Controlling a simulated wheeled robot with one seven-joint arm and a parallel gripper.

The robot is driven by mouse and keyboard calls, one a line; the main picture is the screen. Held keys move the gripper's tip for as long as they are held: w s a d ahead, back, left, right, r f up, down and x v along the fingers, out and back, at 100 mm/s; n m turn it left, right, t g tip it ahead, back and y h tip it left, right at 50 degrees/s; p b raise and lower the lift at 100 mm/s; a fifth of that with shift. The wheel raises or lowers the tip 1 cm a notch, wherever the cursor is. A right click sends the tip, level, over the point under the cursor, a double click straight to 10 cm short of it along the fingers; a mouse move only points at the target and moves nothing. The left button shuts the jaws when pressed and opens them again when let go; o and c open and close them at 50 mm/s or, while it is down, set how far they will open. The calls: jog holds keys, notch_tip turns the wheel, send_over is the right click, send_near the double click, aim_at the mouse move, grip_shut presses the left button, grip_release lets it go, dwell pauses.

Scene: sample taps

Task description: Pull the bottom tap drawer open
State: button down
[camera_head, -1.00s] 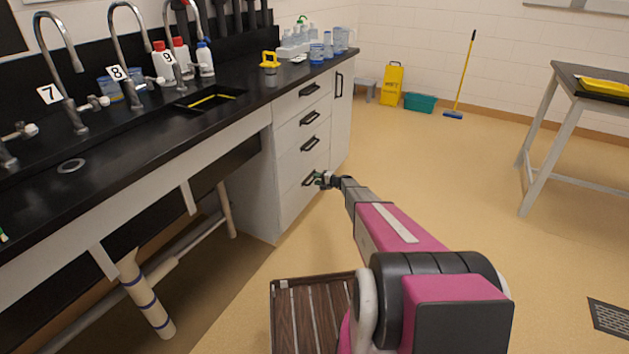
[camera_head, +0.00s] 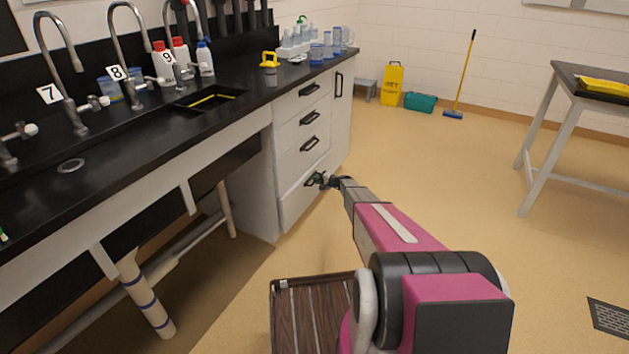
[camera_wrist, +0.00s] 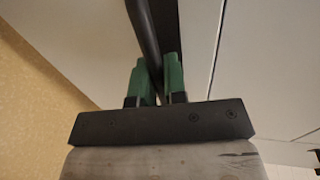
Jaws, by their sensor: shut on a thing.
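The bottom drawer (camera_head: 297,206) is the lowest white front in the drawer stack under the black counter. Its front stands slightly out from the fronts above. My gripper (camera_head: 322,180) is at its black bar handle (camera_head: 309,182). In the wrist view, the green fingertips of my gripper (camera_wrist: 157,80) are shut on the handle (camera_wrist: 143,30), one on each side of the bar. The fingers and wrist hide part of the handle.
More closed drawers (camera_head: 302,116) with black handles sit above, beside a narrow cupboard door (camera_head: 341,105). The floor (camera_head: 450,170) in front of the drawers is clear.

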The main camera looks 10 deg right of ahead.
jog(key=f+v, duration=0.3)
jog(key=v, duration=1.3)
jog(key=d+f+v, duration=0.1)
jog(key=f+v, duration=0.3)
jog(key=v, duration=1.3)
jog(key=shift+s+d, duration=0.15)
jog(key=shift+s, duration=0.3)
jog(key=c, duration=1.2)
grip_release()
jog(key=v, duration=1.1)
jog(key=shift+w, duration=0.1)
